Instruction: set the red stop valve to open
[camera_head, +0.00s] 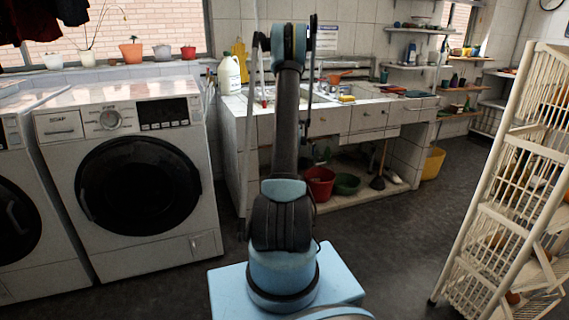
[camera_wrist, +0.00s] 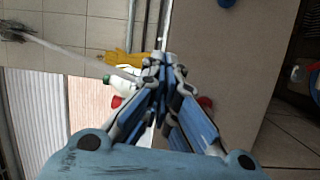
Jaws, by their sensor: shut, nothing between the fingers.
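My gripper (camera_wrist: 165,60) is shut and empty in the wrist view, its fingertips together. I cannot make out the red stop valve for certain in either view. In the wrist view, small red parts show on both sides of the fingers, partly hidden by them, and I cannot tell what they belong to. In the head view my raised arm covers the middle of the sink counter (camera_head: 335,122) and hides my gripper. A small red spot shows at the counter's left part, too small to identify.
A washing machine (camera_head: 131,195) stands at left. A white jug (camera_head: 229,76) is on the counter. Yellow gloves (camera_wrist: 124,58) hang on the tiled wall. A red tub (camera_head: 320,186) and a green bowl (camera_head: 347,184) sit below. A cream rack (camera_head: 510,190) stands at right.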

